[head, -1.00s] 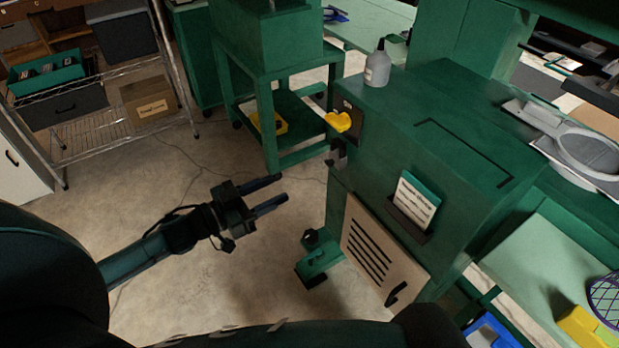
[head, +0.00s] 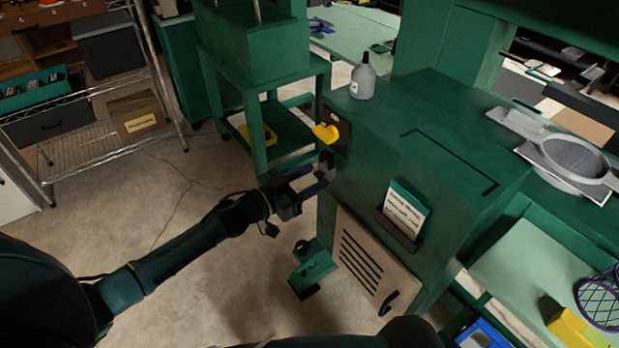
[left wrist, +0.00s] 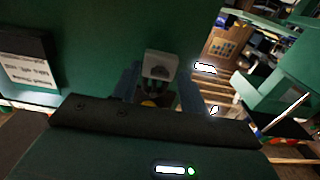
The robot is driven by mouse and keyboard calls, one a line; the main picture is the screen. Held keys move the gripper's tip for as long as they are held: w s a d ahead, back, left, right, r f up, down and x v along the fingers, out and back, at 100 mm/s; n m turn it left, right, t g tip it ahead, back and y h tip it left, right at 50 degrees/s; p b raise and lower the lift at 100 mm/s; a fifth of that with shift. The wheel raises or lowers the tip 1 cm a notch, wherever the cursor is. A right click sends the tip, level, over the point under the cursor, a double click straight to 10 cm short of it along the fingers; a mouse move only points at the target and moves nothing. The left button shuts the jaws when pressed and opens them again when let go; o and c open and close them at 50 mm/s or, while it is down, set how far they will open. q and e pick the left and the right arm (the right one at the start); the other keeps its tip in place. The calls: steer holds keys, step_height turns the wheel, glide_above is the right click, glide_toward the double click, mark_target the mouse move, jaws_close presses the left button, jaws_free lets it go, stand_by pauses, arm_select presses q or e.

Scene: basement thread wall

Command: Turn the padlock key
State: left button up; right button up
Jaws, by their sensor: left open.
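A grey padlock (left wrist: 160,66) hangs on the green cabinet face in the left wrist view. In the head view it is a small grey shape (head: 325,162) on the cabinet's left side, below a yellow knob (head: 326,132). My left gripper (head: 318,177) is open at the padlock. In the left wrist view its two fingers (left wrist: 158,84) stand on either side of the padlock's lower part; I cannot tell whether they touch it. A small yellow piece (left wrist: 148,103) shows below the padlock, partly hidden by the gripper body. I cannot make out a key clearly. My right gripper is not in view.
The green cabinet (head: 450,140) carries a grey bottle (head: 362,80) on top and a card holder (head: 403,212) on its front. A green stand (head: 262,95) is behind. A wire shelf (head: 90,140) stands left, with open floor between.

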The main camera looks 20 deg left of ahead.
arm_select(q)
steer(key=shift+c, duration=0.2)
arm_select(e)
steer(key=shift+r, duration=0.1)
arm_select(q)
steer(key=shift+c, duration=1.4)
jaws_close()
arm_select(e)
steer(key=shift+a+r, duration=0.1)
